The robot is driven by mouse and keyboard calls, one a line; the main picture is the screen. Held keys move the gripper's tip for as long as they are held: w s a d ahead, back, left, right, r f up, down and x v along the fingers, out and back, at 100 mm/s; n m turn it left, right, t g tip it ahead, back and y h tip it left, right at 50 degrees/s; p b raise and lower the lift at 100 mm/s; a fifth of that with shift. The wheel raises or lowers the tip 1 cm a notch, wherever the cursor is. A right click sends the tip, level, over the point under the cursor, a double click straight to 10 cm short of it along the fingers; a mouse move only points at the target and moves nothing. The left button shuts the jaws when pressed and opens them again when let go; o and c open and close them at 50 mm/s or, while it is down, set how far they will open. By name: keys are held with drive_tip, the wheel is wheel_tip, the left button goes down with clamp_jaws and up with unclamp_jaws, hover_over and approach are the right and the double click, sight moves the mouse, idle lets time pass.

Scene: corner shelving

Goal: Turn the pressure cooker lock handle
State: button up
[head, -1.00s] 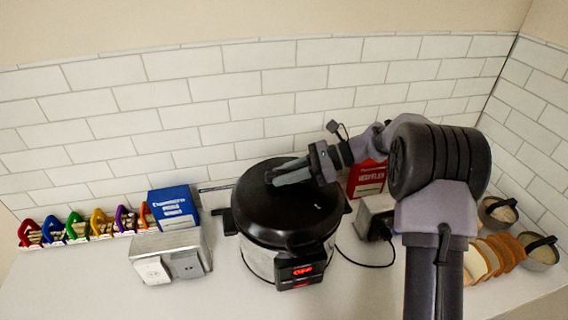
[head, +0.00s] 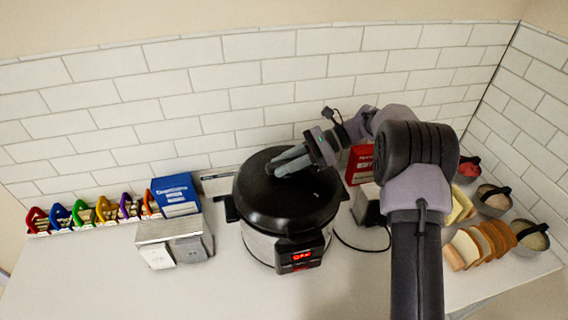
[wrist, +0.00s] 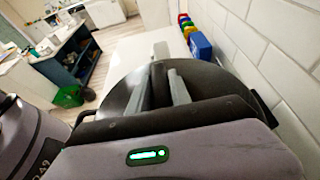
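The pressure cooker (head: 262,247) stands on the counter. It has a round black lid (head: 290,208), a silver body and a lit red display (head: 300,256) at its front. My gripper (head: 273,168) is over the far left part of the lid, its fingers pointing left. In the wrist view my gripper (wrist: 160,70) has its two grey fingers apart, with a dark upright piece, apparently the lid's handle (wrist: 159,82), between them. Whether the fingers touch it is unclear. The fingers and wrist hide part of the lid. The lid (wrist: 122,92) also shows around the fingers.
A blue box (head: 176,196) and a silver toaster-like appliance (head: 155,236) stand left of the cooker. A red box (head: 359,165) is behind my arm. Bread slices (head: 480,243) and bowls (head: 530,236) are at right. The tiled wall (head: 220,122) is close behind. The front left counter is clear.

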drive_tip(key=o, duration=0.3)
drive_tip(key=p+v, duration=0.1)
drive_tip(key=v, duration=1.1)
drive_tip(key=shift+r, duration=0.15)
drive_tip(key=shift+a, duration=0.1)
